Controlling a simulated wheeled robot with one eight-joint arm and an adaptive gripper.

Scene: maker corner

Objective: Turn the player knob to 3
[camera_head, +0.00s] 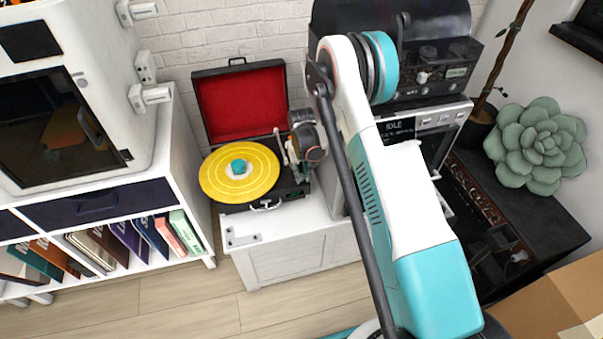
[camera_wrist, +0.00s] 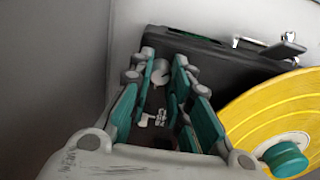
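The record player (camera_head: 296,197) is an open black case with a red-lined lid (camera_head: 243,105) and a yellow record (camera_head: 222,178) on it. In the wrist view its dark deck (camera_wrist: 222,68) and the yellow record (camera_wrist: 275,112) show. A small round grey knob (camera_wrist: 160,73) on the deck lies between my gripper's teal finger pads, near the tips. My gripper (camera_wrist: 163,62) is open, with a gap between the pads; I cannot tell whether either pad touches the knob. In the head view my gripper hides the deck's right side, and I cannot read the knob's setting.
The player stands on a white cabinet (camera_head: 290,250). A machine (camera_head: 430,115) with a screen reading IDLE stands close on the right, partly behind my arm. A bookshelf (camera_head: 190,180) with a white machine on top is at left. The floor in front is clear.

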